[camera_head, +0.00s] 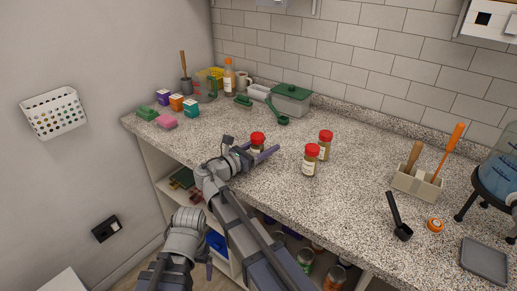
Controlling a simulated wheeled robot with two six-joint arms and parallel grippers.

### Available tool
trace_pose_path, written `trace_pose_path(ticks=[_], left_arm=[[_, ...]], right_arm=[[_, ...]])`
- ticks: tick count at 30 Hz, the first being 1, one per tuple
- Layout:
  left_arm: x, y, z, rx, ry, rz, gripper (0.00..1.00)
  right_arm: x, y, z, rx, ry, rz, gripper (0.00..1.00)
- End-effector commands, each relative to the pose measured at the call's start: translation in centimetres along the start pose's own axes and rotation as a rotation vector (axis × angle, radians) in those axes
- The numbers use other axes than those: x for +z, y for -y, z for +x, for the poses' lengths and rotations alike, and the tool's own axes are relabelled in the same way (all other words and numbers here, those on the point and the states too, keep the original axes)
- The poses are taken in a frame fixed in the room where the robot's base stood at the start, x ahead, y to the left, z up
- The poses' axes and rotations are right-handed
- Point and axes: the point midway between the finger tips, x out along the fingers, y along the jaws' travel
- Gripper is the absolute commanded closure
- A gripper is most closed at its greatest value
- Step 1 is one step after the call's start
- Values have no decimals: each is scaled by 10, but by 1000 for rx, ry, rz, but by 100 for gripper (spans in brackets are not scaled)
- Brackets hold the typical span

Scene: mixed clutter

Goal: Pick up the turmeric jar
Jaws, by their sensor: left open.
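Three similar small jars with red lids stand upright on the speckled counter (350,205). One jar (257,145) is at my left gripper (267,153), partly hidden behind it. The second jar (311,162) stands to the right in clear view, and the third jar (325,148) is just behind it. Labels are too small to read, so I cannot tell which is turmeric. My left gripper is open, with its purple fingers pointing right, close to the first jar. I cannot tell whether that jar is between the fingers. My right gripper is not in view.
A green-lidded container (290,101), green scoop (279,118), bottle (228,80) and small boxes stand at the back left. A utensil holder (416,186), black scoop (400,222), grey tray (484,260) and blue dispenser (503,172) are at right. Counter between is clear.

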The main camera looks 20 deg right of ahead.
Motion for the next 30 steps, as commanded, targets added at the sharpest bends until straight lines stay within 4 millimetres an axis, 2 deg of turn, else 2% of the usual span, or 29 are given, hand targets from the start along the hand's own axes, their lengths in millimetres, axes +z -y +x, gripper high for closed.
trace_pose_path(ticks=[2, 17, 30], left_arm=[[0, 0, 0, 0, 0, 0, 14], [0, 0, 0, 0, 0, 0, 14], [0, 0, -5, 0, 0, 0, 14]], right_arm=[[0, 0, 0, 0, 0, 0, 42], [0, 0, 0, 0, 0, 0, 98], [5, 0, 0, 0, 0, 0, 100]])
